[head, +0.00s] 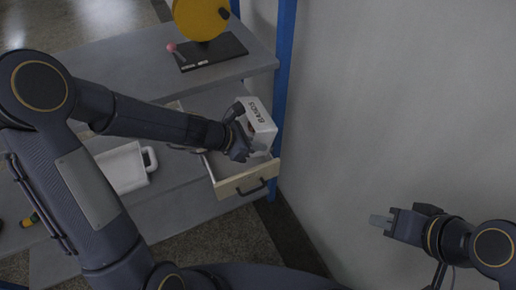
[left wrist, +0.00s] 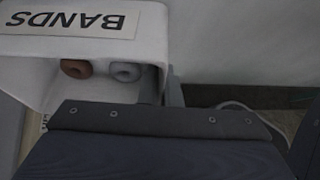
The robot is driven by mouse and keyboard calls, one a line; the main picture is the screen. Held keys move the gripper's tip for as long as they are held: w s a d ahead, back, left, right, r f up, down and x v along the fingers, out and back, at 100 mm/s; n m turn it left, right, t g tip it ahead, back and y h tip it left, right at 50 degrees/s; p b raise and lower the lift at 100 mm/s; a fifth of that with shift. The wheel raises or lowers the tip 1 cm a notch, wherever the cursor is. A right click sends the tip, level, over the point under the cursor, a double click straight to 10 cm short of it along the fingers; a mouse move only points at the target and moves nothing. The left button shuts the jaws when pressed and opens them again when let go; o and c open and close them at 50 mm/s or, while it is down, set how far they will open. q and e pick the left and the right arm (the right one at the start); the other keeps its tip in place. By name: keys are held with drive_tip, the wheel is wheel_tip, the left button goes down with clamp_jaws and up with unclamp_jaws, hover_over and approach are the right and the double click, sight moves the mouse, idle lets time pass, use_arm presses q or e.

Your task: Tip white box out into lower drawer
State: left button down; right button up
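The white box (head: 262,125), labelled "BANDS", is held tilted above an open drawer (head: 236,184) with a pale wooden front and dark handle. My left gripper (head: 242,135) is at the box's left side and appears shut on its wall. In the left wrist view the box (left wrist: 155,45) has its label upside down and its opening towards the gripper (left wrist: 150,135). A brown ring (left wrist: 75,68) and a grey ring (left wrist: 126,72) show inside the opening. Most of the drawer's inside is hidden. My right gripper (head: 381,221) is away at the right, holding nothing visible.
A yellow reel (head: 201,17) on a dark base (head: 210,52) stands on the upper shelf. A blue post (head: 284,55) and a grey wall (head: 400,100) stand close right of the drawer.

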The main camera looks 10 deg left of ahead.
use_arm(q)
drive_tip(key=shift+s+a+f+t+h+b, duration=0.15)
drive_tip(key=shift+s+a+t+h+b, duration=0.3)
drive_tip(key=shift+b, duration=1.75)
drive_tip(key=shift+w+a+f+t+h+b, duration=0.2)
drive_tip(key=shift+h+b, duration=0.45)
drive_tip(key=shift+b, duration=1.5)
drive_tip(key=h+b, duration=0.1)
drive_tip(key=b, duration=0.2)
drive_tip(key=t+h+b, duration=0.1)
drive_tip(key=b, duration=0.3)
drive_tip(key=shift+s+a+f+t, duration=0.1)
drive_tip(key=shift+s+a+t, duration=0.15)
drive_tip(key=shift+s+a, duration=0.15)
drive_tip(key=s+a+f+t+h+b, duration=0.1)
drive_tip(key=t+h+b, duration=0.1)
drive_tip(key=b, duration=0.3)
drive_tip(key=a+t+h+b, duration=0.1)
drive_tip(key=a+h+b, duration=0.1)
drive_tip(key=h+b, duration=0.2)
drive_tip(key=s+a+f+t+h+b, duration=0.1)
drive_tip(key=t+h+b, duration=0.1)
drive_tip(key=b, duration=0.4)
drive_tip(key=shift+s+a+f+t+h+b, duration=0.25)
drive_tip(key=shift+s+f+t+h+b, duration=0.1)
drive_tip(key=shift+h, duration=0.45)
